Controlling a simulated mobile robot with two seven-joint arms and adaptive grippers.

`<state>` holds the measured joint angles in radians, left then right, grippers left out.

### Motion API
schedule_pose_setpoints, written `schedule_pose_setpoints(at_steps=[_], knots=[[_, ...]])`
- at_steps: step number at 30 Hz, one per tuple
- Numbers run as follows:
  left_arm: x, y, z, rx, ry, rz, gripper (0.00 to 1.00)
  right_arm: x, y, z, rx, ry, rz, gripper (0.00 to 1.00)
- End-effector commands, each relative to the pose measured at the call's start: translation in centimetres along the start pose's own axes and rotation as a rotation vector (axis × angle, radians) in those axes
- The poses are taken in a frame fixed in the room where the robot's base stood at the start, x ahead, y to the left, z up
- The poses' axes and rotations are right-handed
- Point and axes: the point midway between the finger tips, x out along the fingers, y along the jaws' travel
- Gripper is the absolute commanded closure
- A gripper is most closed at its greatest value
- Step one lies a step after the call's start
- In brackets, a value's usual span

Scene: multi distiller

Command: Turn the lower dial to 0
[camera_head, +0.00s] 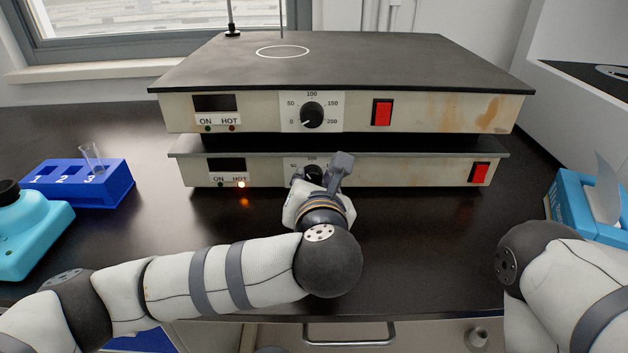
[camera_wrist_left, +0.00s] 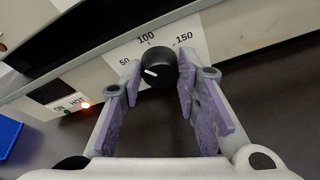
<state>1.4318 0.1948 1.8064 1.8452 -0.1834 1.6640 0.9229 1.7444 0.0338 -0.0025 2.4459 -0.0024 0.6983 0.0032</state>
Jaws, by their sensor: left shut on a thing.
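The lower dial (camera_head: 313,172) is a black round knob on the front of the lower hot plate (camera_head: 400,173), partly hidden by my left gripper (camera_head: 322,181) in the head view. In the left wrist view the lower dial (camera_wrist_left: 160,66) sits between the two fingers of my left gripper (camera_wrist_left: 159,82), which is shut on it. Its white pointer mark faces left, roughly toward the 50 label. The 0 label is hidden in the wrist view. My right gripper is out of view.
The upper hot plate (camera_head: 345,65) has its own dial (camera_head: 312,115), pointing near 0, just above. An orange HOT light (camera_head: 241,184) glows on the lower plate. A blue tube rack (camera_head: 85,184) and turquoise bottle (camera_head: 30,235) stand left. A blue box (camera_head: 575,205) stands right.

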Motion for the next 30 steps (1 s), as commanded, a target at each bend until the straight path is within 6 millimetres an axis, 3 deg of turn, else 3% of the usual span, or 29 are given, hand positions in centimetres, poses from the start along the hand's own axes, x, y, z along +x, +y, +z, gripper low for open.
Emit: schedule_pose_setpoints(at_steps=[19,20,22,30], knots=[[0.02,0.1,0.03,-0.053,-0.004,-0.015,0.98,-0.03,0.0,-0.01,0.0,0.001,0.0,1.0],[0.02,0.1,0.03,-0.053,-0.004,-0.015,0.66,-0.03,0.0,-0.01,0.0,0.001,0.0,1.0],[0.02,0.1,0.02,-0.052,-0.004,-0.015,0.5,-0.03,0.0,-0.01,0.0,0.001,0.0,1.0],[-0.02,0.06,0.01,-0.052,-0.004,-0.015,0.5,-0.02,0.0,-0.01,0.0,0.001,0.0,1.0]])
